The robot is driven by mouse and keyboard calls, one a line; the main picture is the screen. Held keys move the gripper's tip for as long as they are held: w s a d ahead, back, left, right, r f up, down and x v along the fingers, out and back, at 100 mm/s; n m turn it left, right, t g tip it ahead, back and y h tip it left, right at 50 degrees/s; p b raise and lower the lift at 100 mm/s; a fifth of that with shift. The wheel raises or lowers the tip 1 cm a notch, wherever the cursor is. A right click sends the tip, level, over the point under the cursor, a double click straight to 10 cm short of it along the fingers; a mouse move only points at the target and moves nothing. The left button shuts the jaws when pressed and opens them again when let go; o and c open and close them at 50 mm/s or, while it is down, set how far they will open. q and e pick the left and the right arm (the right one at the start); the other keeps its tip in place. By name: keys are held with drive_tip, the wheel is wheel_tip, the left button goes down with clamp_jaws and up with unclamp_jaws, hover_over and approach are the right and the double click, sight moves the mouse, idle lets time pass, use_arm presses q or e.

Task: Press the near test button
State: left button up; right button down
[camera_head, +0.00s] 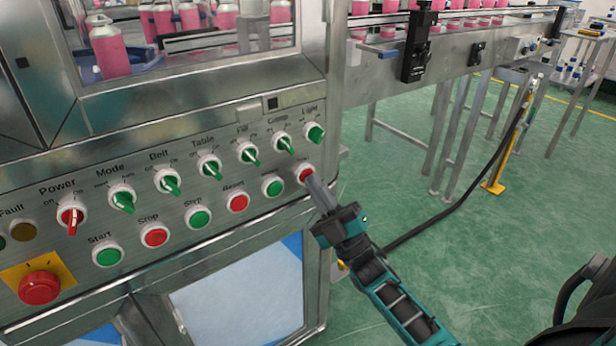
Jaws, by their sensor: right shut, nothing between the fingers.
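A steel control panel (150,205) fills the left side of the view with a row of knobs above a row of buttons. The rightmost button (303,172) in the lower row is red in a white ring; its label is too small to read surely. My right gripper (314,184) comes from the lower right. It is shut and empty, its fingertips at the lower right edge of that red button and covering part of it. Whether they touch it or stop just short, I cannot tell. My left gripper is not in view.
A green button (272,186) and a red button (237,202) sit to the left. A green Light knob (314,132) is just above. A large red emergency button (39,287) is at lower left. A conveyor (450,35) with pink cans runs behind.

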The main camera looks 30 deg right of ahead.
drive_tip(key=shift+w, duration=0.1)
idle(0.5)
drive_tip(key=shift+s+p, duration=0.35)
drive_tip(key=shift+s, duration=0.45)
drive_tip(key=s+p, duration=0.2)
drive_tip(key=s, duration=0.3)
drive_tip(key=shift+d, duration=0.15)
idle(0.5)
